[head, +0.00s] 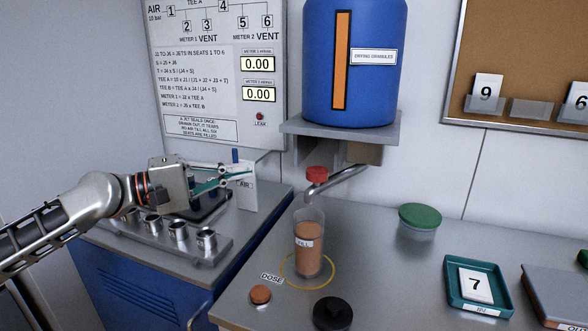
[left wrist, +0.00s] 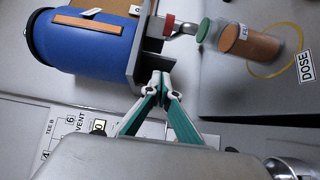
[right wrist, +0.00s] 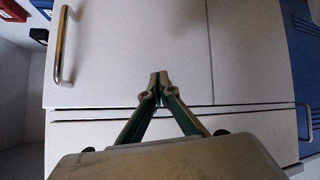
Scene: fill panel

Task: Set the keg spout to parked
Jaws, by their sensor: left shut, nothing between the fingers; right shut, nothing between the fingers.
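The blue keg (head: 350,70) stands on a grey shelf at the back. Its metal spout (head: 343,180) slants down to the front left and carries a red cap (head: 316,174). The spout's end is above a clear cup (head: 309,245) of orange granules, which stands in the yellow DOSE ring (head: 285,279). My left gripper (head: 248,176) is shut and empty, left of the spout and apart from it. In the left wrist view, the red cap (left wrist: 169,25) and cup (left wrist: 250,43) are beyond the fingertips. My right gripper (right wrist: 158,80) is shut and empty, facing a pale cabinet front.
A green-lidded tub (head: 420,220), an orange button (head: 260,294) and a black knob (head: 332,313) are on the counter. A green tray (head: 455,297) holds card 7.

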